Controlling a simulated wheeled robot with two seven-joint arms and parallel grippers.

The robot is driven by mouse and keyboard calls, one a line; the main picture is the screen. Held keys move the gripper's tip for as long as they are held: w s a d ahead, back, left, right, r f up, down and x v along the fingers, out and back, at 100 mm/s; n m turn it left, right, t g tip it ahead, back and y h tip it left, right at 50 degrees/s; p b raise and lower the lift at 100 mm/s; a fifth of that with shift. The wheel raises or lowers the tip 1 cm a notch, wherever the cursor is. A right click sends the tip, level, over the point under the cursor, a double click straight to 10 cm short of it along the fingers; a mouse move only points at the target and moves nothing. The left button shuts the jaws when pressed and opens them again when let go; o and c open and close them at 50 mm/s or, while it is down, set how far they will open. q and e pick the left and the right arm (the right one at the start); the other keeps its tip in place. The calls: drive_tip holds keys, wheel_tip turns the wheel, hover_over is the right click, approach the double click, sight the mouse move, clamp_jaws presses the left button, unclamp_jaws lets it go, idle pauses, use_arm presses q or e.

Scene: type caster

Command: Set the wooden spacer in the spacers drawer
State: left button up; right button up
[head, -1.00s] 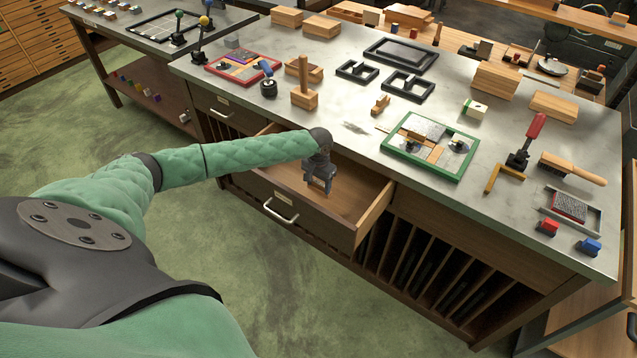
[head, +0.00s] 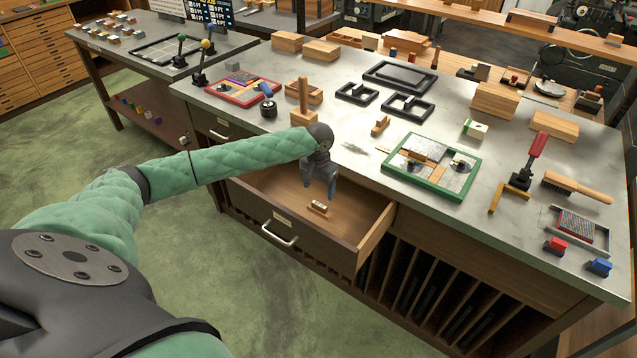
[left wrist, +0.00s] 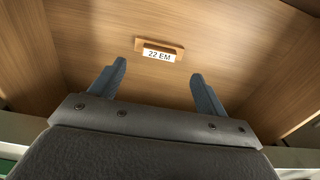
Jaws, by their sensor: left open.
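The wooden spacer (head: 318,208) is a small light-brown block with a white label. It lies on the floor of the open drawer (head: 311,237), near the middle. In the left wrist view the spacer (left wrist: 159,51) shows the label "22 EM" and lies beyond the fingertips, apart from them. My left gripper (head: 319,190) is open and empty, pointing down above the drawer, just above and behind the spacer. Its two fingers (left wrist: 157,78) stand apart in the left wrist view. My right gripper is in neither view.
The metal worktop (head: 330,100) overhangs the drawer's back. On it are a green-framed forme (head: 470,186), a stamp-like wooden block (head: 303,108) and black frames (head: 407,107). The drawer is otherwise empty. Vertical slots (head: 430,285) lie below right.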

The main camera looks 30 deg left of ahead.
use_arm(q)
drive_tip(key=shift+r+b, duration=0.45)
drive_tip(key=shift+r, duration=1.45)
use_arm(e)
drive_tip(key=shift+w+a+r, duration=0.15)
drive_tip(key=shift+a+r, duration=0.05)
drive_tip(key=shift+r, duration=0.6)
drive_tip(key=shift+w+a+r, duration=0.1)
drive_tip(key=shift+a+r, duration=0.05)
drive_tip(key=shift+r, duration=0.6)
